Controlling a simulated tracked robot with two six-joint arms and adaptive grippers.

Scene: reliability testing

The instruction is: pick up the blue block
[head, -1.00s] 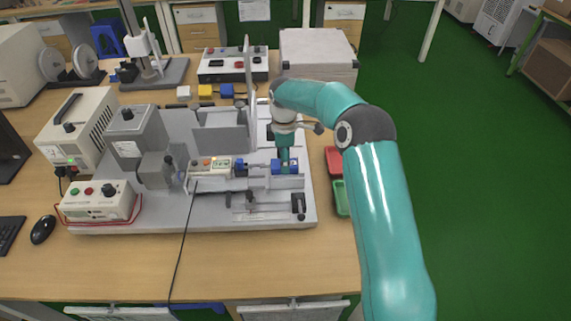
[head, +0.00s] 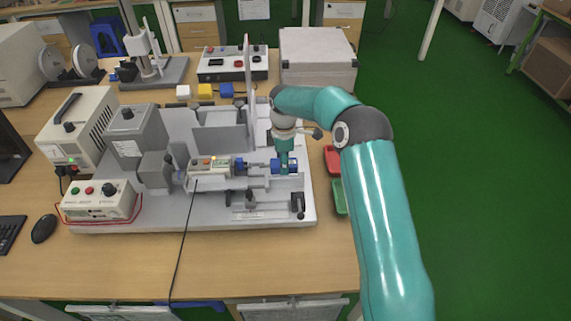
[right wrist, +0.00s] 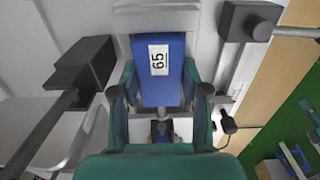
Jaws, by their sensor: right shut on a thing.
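The blue block (right wrist: 160,92) fills the space between the fingers of my right gripper (right wrist: 158,75) in the right wrist view. It carries a white label reading 65. In the head view my right gripper (head: 284,163) reaches down onto the blue block (head: 276,166) at the right side of the grey test rig. Blue shows on both sides of the fingers, which hide its middle. I cannot tell whether the block touches the rig below. Another, smaller blue block (head: 226,90) lies on the table behind the rig. My left gripper is not in view.
The grey rig (head: 150,222) has a small panel (head: 210,167) and clamps left of the gripper. Yellow (head: 205,91) and white (head: 183,91) blocks lie behind it. Red (head: 332,158) and green (head: 340,195) bins stand right. The table front is mostly clear.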

